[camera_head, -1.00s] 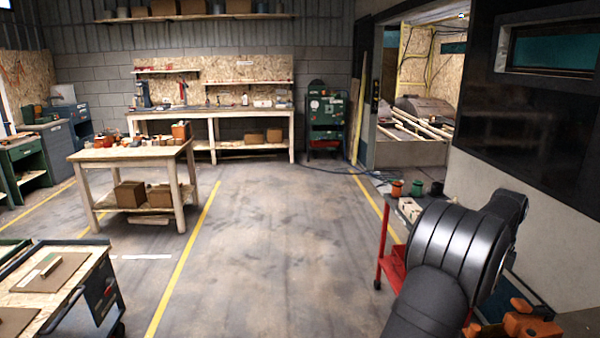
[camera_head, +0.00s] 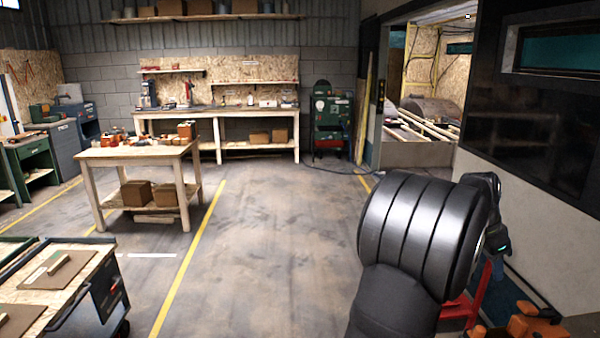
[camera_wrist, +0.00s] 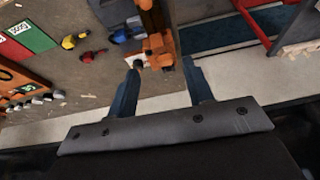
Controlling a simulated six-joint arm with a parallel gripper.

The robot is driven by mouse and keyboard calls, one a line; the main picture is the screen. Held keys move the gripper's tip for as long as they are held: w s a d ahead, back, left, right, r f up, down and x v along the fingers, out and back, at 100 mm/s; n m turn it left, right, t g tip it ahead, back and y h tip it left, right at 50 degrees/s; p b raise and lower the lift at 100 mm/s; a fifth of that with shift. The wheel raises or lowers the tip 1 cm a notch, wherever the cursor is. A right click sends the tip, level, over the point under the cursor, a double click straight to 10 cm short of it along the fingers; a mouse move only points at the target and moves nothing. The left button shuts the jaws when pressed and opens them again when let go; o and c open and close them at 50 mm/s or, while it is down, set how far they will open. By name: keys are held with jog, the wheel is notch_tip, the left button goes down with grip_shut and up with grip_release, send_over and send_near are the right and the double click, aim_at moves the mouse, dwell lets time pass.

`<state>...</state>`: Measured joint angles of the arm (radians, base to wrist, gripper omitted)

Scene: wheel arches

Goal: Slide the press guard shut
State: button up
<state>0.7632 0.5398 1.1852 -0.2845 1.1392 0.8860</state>
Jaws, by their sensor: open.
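I cannot make out a press guard for certain in either view. My gripper (camera_wrist: 160,68) is open in the wrist view, with two dark blue fingers spread apart and nothing between them. An orange clamp-like tool (camera_wrist: 157,44) on a brown worktop (camera_wrist: 105,82) appears just beyond the fingertips; I cannot tell the gap in height. In the head view my gripper (camera_head: 497,245) is small and partly hidden behind my own black arm, at the right by the wall, so its fingers do not show clearly there.
A red cart (camera_head: 472,308) is mostly hidden behind my arm. Orange tools (camera_head: 525,322) lie at the bottom right. A wooden table (camera_head: 135,152) and a tool trolley (camera_head: 65,285) stand left. A green machine (camera_head: 331,115) stands at the back wall. The middle floor is clear.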

jog(key=shift+x, duration=0.85)
grip_shut()
jog(key=w+a+f+n+g+h, duration=0.1)
jog(key=a+f+n+g+h, duration=0.2)
jog(key=f, duration=0.5)
jog(key=w+a+f+n+g+h, duration=0.1)
jog(key=a+f+n+g, duration=0.25)
jog(key=f, duration=0.35)
jog(key=w+a+f+n+h, duration=0.5)
jog(key=w+a+n+h, duration=0.1)
jog(key=n+h, duration=0.25)
jog(key=shift+m+t, duration=0.25)
jog(key=shift+m, duration=0.05)
jog(key=x, duration=1)
jog(key=shift+w+d+f, duration=0.1)
jog(key=shift+w+f, duration=0.1)
jog(key=shift+w, duration=0.05)
jog(key=shift+s+d, duration=0.25)
jog(key=shift+s, duration=0.3)
jog(key=shift+s+d, duration=0.3)
jog(key=shift+s, duration=0.25)
jog(key=shift+s+d, duration=0.35)
jog(key=shift+s, duration=0.3)
